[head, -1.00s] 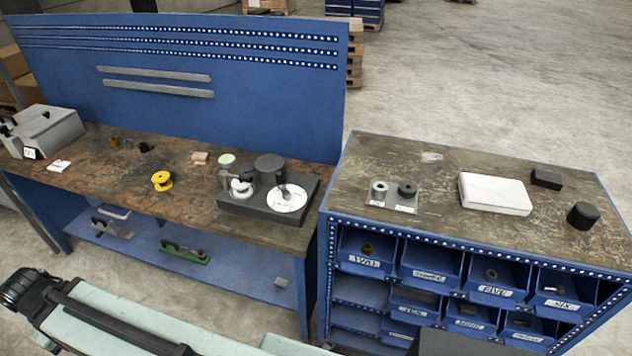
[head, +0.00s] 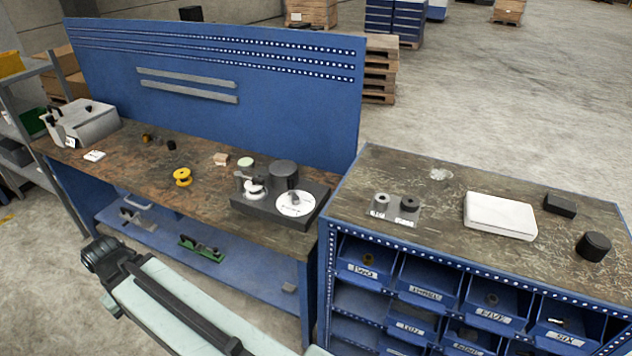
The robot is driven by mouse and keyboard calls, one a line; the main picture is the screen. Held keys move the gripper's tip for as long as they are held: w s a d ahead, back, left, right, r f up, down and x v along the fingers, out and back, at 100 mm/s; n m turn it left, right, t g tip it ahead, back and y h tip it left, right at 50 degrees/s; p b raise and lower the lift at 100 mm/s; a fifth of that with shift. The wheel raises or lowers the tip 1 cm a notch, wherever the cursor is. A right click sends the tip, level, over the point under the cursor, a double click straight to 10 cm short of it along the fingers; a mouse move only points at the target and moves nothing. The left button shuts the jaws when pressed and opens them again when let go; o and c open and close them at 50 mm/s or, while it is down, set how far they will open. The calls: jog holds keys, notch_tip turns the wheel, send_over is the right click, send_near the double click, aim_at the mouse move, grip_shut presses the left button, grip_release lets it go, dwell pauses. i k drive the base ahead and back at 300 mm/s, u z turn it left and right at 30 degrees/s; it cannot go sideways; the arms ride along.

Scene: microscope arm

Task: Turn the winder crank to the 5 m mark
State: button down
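The winder stands at the right end of the long workbench. It has a dark base (head: 262,213), a black drum (head: 284,172) and a white round dial (head: 296,205) with a small dark piece on it that looks like the crank. A smaller white spool (head: 255,188) sits at its left. The dial's marks are too small to read. A pale green link of my arm (head: 180,300) with a dark joint shows at the lower left, in front of the bench and apart from the winder. My gripper cannot be made out.
A yellow spool (head: 182,177) and a grey machine (head: 85,122) stand left on the bench. A blue panel (head: 220,60) rises behind. The right cabinet (head: 440,205) carries a white box (head: 500,215) and dark blocks above labelled bins. Floor shows at the lower left.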

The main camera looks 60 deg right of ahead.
aim_at(290, 183)
jog(key=z, duration=0.25)
jog(key=i, duration=0.85)
jog(key=z, duration=0.1)
